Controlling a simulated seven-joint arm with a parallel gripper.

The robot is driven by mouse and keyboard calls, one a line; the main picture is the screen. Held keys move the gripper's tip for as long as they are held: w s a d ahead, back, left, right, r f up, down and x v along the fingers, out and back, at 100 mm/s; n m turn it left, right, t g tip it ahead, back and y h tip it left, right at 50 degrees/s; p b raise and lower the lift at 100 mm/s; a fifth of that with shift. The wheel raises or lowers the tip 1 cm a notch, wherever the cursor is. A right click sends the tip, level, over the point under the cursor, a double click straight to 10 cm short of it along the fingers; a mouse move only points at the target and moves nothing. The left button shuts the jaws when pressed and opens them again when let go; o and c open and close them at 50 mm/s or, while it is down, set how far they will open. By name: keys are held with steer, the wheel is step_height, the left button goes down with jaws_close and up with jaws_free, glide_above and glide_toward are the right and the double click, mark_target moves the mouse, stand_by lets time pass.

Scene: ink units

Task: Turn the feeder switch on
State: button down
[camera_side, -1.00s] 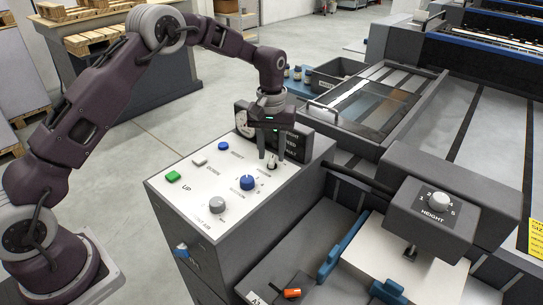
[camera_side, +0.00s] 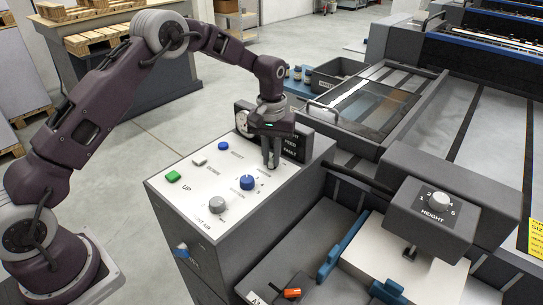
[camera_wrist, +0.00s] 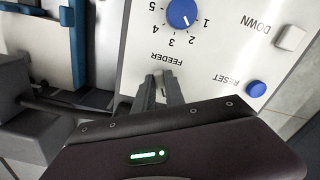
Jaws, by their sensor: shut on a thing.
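The white control panel (camera_side: 185,205) carries a FEEDER label, readable upside down in the wrist view beside my fingertips. The feeder switch is hidden between my fingers, so I cannot see which way its lever points. My gripper (camera_side: 271,165) points down at the panel's far right part, its fingers shut on the switch. In the wrist view the two fingers of my gripper (camera_wrist: 163,85) stand close together just past the FEEDER lettering.
A blue numbered knob (camera_side: 247,183) is close to my fingers. A grey knob (camera_side: 217,205), a green button (camera_side: 173,177), a white button (camera_side: 199,160) and a blue RESET button (camera_side: 223,146) share the panel. A dark display with a gauge (camera_side: 241,120) stands behind.

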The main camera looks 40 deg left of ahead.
steer(key=m, duration=0.6)
steer(key=shift+a, duration=0.2)
steer(key=m, duration=0.5)
steer(key=shift+a+r, duration=0.1)
steer(key=shift+a, duration=0.05)
steer(key=shift+m, duration=0.4)
steer(key=c, duration=1.4)
jaws_free()
step_height(320, 180, up, 6)
steer(key=shift+r, duration=0.55)
